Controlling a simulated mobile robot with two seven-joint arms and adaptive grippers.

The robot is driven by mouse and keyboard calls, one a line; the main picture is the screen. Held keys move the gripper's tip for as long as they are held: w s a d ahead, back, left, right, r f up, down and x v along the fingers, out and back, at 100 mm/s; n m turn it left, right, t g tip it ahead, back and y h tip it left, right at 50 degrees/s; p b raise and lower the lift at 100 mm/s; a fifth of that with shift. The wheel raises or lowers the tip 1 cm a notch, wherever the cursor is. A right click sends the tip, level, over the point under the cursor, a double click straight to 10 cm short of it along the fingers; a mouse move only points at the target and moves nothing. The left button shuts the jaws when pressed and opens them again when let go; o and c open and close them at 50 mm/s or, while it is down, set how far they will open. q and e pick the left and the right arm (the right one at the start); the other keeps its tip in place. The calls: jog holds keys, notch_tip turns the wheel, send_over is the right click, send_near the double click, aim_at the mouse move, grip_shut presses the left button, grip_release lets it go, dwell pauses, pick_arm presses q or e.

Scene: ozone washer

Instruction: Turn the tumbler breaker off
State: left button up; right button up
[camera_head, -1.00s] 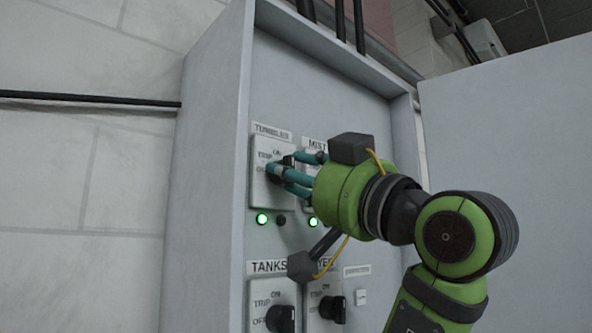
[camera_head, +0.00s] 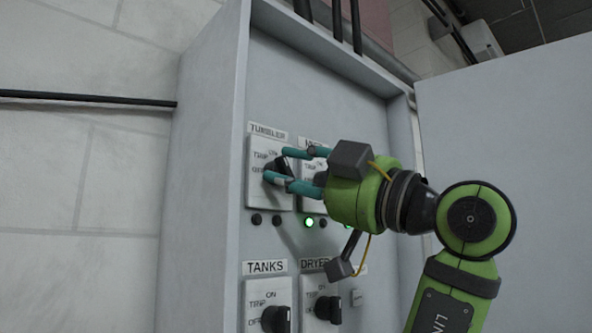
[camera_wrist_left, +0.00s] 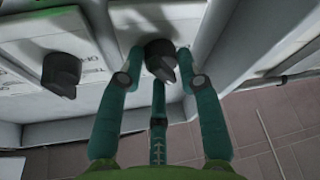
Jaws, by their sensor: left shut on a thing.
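The tumbler breaker (camera_head: 258,187) is a pale plate at the upper left of the grey panel, under the label TUMBLER. Its black knob (camera_head: 275,170) is partly hidden by the teal fingers of my left gripper (camera_head: 277,164). The gripper is shut on this knob, with fingers above and below it. The wrist view shows the knob (camera_wrist_left: 162,62) between the fingers. Both small indicators (camera_head: 266,219) under this breaker are dark. My right gripper is not in view.
The neighbouring MIST breaker (camera_head: 307,196) is mostly behind my gripper; a green light (camera_head: 309,222) glows below it. The TANKS (camera_head: 258,296) and DRYER (camera_head: 313,287) breakers sit lower. A cabinet door (camera_head: 510,120) stands open at the right.

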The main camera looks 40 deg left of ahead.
pick_arm(q)
jog(key=n, duration=0.2)
jog(key=n+g+h+p, duration=0.1)
jog(key=n, duration=0.1)
jog(key=n+g, duration=0.1)
jog(key=n, duration=0.1)
jog(key=shift+r+h, duration=0.3)
jog(key=shift+r, duration=0.05)
jog(key=n+h, duration=0.1)
jog(key=n, duration=0.2)
jog(key=n+g+h, duration=0.1)
jog(key=n, duration=0.1)
jog(key=shift+f+n+p, duration=0.1)
jog(key=shift+n+p, duration=0.2)
jog(key=shift+n, duration=0.1)
jog(key=shift+f+n+h, duration=0.1)
jog(key=shift+n+h, duration=0.4)
jog(key=shift+n, duration=0.6)
jog(key=shift+w, duration=0.1)
jog(key=shift+c, duration=0.2)
jog(key=o, duration=1.1)
jog(key=shift+s+a, duration=0.2)
jog(key=shift+s, duration=0.05)
jog(key=v, duration=0.7)
jog(key=shift+d, duration=0.2)
jog(key=shift+w, duration=0.1)
